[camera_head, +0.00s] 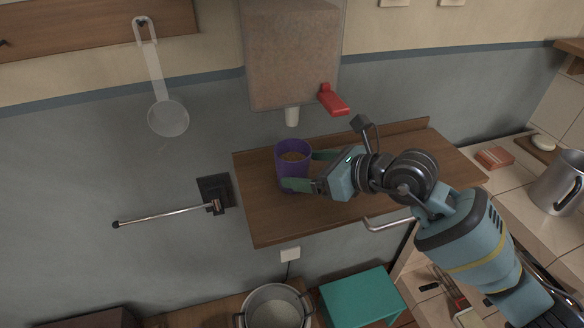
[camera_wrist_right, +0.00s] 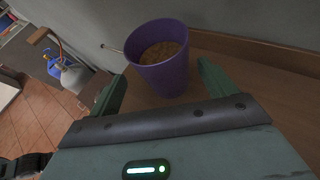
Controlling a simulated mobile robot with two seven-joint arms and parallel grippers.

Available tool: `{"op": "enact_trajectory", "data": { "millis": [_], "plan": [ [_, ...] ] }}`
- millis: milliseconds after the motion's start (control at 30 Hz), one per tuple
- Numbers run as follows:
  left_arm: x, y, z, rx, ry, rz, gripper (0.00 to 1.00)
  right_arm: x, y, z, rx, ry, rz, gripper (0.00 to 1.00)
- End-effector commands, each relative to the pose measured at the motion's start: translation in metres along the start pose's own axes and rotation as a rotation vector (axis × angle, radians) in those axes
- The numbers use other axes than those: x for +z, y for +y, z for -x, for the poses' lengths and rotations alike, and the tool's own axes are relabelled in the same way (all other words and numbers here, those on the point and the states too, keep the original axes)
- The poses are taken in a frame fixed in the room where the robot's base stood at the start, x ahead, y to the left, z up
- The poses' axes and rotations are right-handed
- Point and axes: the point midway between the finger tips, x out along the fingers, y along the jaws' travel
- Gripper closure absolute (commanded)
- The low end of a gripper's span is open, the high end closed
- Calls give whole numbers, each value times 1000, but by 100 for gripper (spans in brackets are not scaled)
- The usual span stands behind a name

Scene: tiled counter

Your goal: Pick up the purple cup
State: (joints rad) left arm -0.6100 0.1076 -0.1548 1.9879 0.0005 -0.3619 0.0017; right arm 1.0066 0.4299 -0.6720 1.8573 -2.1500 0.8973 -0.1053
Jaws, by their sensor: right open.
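The purple cup (camera_head: 292,163) stands upright on a wooden wall shelf (camera_head: 264,228), under a dispenser with a spout. It holds something brown and grainy. My right gripper (camera_head: 304,171) reaches in from the right, with its open fingers at the cup, one toward the near side and one toward the far side. In the right wrist view the cup (camera_wrist_right: 166,68) stands between and just ahead of the two green fingertips (camera_wrist_right: 162,82), with gaps visible to both. My left gripper is not in view.
The dispenser (camera_head: 292,60) with a red lever (camera_head: 333,100) hangs above the shelf. A metal rod (camera_head: 165,216) sticks out from the wall at left. A pot (camera_head: 274,308) and a teal box (camera_head: 362,298) are below. The shelf's front left is bare.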

Motion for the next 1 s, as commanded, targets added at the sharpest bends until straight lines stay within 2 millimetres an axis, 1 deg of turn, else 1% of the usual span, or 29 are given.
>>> {"op": "enact_trajectory", "data": {
  "millis": [67, 133, 300, 400, 533, 733, 767, 1000],
  "plan": [
    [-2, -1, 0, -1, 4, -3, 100, -1, 0, -3, 0, 0, -1, 16],
    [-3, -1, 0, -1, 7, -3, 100, -4, -1, -10, 1, 1, -3, 16],
    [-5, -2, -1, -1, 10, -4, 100, -12, -5, -33, 1, 0, -3, 16],
    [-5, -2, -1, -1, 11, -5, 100, -10, -4, -45, 1, 0, -1, 16],
    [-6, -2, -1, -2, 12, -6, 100, -10, -4, -51, 0, -1, 0, 16],
    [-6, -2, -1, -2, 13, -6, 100, -10, -5, -51, 0, -1, 0, 16],
    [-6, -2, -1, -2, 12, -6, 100, -10, -5, -51, 0, -1, 0, 19],
    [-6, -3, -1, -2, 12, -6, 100, -10, -5, -51, 0, 0, 0, 50]
  ]
}}
